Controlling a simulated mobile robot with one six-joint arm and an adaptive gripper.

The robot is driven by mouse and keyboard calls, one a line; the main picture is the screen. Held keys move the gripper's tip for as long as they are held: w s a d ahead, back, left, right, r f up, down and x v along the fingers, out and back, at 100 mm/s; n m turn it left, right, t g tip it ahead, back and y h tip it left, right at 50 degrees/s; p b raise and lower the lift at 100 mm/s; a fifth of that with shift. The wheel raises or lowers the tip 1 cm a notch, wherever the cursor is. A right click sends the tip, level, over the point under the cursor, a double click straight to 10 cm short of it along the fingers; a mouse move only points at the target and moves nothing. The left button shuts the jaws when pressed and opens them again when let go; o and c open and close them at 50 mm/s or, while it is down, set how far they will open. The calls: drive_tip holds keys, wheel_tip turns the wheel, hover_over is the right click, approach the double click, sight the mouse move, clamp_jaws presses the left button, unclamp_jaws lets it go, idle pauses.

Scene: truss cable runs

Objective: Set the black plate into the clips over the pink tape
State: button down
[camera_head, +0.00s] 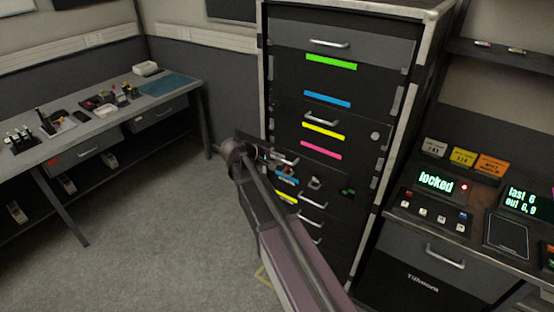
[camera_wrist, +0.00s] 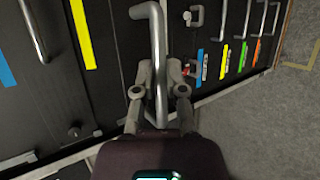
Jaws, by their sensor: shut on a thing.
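My gripper (camera_head: 268,154) is in front of the rack, below and left of the pink tape. In the wrist view my gripper (camera_wrist: 160,92) is shut on the silver bar handle (camera_wrist: 157,45) of the black plate (camera_wrist: 118,55). In the head view the black plate (camera_head: 320,168) looks tilted against the rack, just under the pink tape (camera_head: 321,150). The pink tape lies bare in the head view and does not show in the wrist view. My arm hides the plate's left part. I cannot tell whether the plate touches the rack, and I cannot make out the clips clearly.
The rack (camera_head: 263,70) has other panels with handles and a green tape (camera_head: 331,62), blue tape (camera_head: 327,100) and yellow tape (camera_head: 323,131) above. A console (camera_head: 445,195) stands close at the right. A workbench (camera_head: 110,125) is at the left, with open floor between.

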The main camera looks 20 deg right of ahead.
drive_tip(key=shift+s+a, duration=0.65)
drive_tip(key=shift+a, duration=0.15)
drive_tip(key=shift+s+a, duration=0.6)
drive_tip(key=shift+a, duration=0.2)
drive_tip(key=shift+p, duration=0.35)
idle(0.3)
drive_tip(key=shift+r, duration=0.15)
idle(0.4)
idle(1.7)
